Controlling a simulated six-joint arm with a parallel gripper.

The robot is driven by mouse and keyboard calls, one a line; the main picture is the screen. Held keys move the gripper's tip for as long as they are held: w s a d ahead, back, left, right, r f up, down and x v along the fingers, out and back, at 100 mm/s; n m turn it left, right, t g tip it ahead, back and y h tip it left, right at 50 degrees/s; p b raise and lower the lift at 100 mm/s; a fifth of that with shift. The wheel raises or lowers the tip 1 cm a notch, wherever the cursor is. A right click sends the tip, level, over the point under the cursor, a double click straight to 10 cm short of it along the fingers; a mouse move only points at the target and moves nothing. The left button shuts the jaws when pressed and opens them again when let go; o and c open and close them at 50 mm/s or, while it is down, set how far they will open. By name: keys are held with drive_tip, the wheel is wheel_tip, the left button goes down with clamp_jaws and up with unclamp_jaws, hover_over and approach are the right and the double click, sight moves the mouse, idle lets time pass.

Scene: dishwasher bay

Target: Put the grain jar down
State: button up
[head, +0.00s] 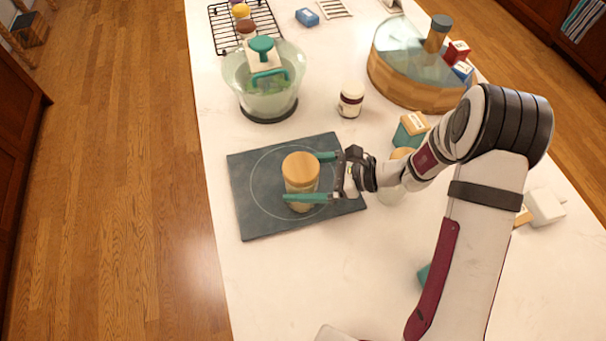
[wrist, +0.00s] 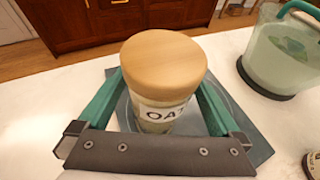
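The grain jar (head: 301,169) has a round wooden lid and a clear body. It is upright over the dark slate board (head: 249,212), inside the board's thin circle. My gripper (head: 311,178) comes from the right, with one green finger on either side of the jar, and looks shut on it just below the lid. In the wrist view the jar (wrist: 163,62) sits between the fingers (wrist: 160,95), its label partly reading "OA". The jar's base is hidden there, and I cannot tell whether it touches the board.
A glass bowl (head: 240,79) with a green-handled item stands behind the board. Clear white counter lies in front of the board.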

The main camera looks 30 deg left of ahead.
drive_tip(key=shift+d+r, duration=0.1)
drive_tip(key=shift+r, duration=0.1)
drive_tip(key=v, duration=1.2)
drive_tip(key=s+d+r+n+t+h, duration=0.2)
drive_tip(key=s+d+r+n+h, duration=0.2)
drive_tip(key=s+d, duration=0.3)
drive_tip(key=s+d+r+n+t+h, duration=0.2)
drive_tip(key=s+d+r+n+h, duration=0.2)
drive_tip(key=s+d+h, duration=0.3)
drive_tip(key=s, duration=0.5)
drive_tip(key=shift+s+n, duration=0.25)
drive_tip(key=shift+n, duration=0.15)
